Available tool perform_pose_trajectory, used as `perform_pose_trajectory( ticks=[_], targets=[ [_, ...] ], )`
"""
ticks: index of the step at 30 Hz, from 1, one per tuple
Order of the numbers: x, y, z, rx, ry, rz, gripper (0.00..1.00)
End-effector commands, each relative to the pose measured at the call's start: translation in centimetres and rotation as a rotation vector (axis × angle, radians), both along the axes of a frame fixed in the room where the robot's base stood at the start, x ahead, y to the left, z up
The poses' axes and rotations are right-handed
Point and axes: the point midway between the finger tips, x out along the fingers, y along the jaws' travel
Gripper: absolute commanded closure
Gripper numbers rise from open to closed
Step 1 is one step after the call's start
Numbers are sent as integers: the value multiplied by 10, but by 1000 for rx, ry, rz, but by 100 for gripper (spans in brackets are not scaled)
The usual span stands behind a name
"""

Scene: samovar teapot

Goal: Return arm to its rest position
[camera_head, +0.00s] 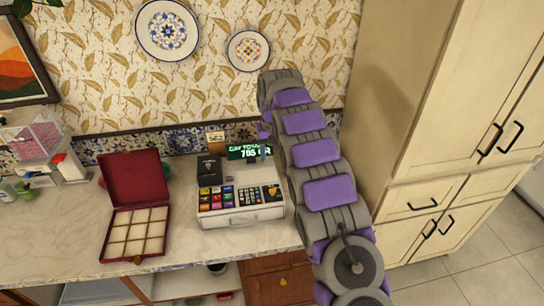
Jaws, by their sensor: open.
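My purple and grey arm (318,150) reaches up from the lower right, just right of the cash register, and bends at the top. My gripper (263,148) hangs down past the bend, close to the register's green display in the picture. It is small and partly covered by the arm, with its jaws open. I see nothing held in it. I cannot tell how far it is from the display.
The white cash register (240,216) stands on the marble counter (60,235). An open red compartment box (137,250) lies to its left. A tall cream cabinet (415,100) rises right of my arm. Plates (167,30) hang on the wall. Floor (495,265) shows at lower right.

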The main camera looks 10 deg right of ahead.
Motion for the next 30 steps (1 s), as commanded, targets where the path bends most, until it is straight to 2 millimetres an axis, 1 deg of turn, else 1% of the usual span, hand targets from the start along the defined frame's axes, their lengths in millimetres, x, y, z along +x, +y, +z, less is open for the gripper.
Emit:
perform_pose_trajectory(
  ticks=[11, 14, 16, 20, 26, 27, 29, 30],
  targets=[
    [0, 0, 0, 0, -1, 0, 44],
    [-5, -1, 5, -4, 0, -2, 44],
    [-12, -3, 12, -10, 0, -7, 44],
    [-37, -8, 30, -26, 8, -20, 44],
    [-88, -15, 55, -43, 31, -41, 44],
    [-99, -16, 59, -45, 35, -45, 44],
    [-114, -18, 65, -48, 39, -50, 44],
    [-126, -19, 69, -49, 43, -54, 44]
  ],
)
